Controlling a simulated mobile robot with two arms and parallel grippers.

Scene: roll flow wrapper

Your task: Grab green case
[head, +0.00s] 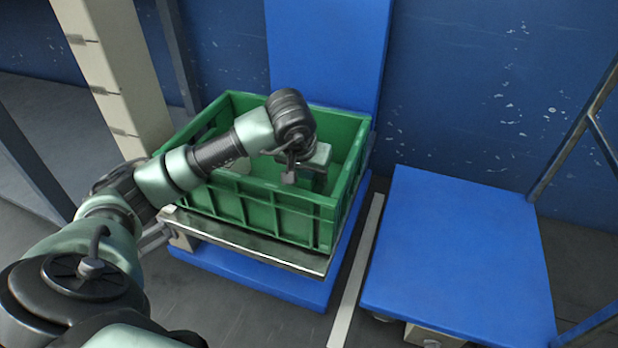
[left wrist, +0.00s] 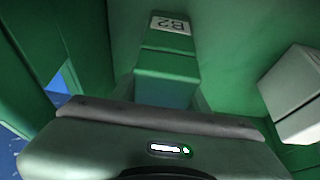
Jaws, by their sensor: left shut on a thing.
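A green case (left wrist: 167,62) with a white label reading "B2" shows in the left wrist view, inside the green crate. My left gripper (left wrist: 168,98) is shut on this case, at its near end. In the head view my left arm reaches over the crate from the left, and the gripper (head: 316,165) is down inside it. The arm and wrist hide most of the case there. My right gripper is in neither view.
The green crate (head: 262,211) stands on a metal-edged platform (head: 245,245). A pale box (left wrist: 294,92) lies in the crate beside the case. A blue cart (head: 455,260) is at the right, across a floor gap with a white strip (head: 356,270). A beige post (head: 105,70) rises behind left.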

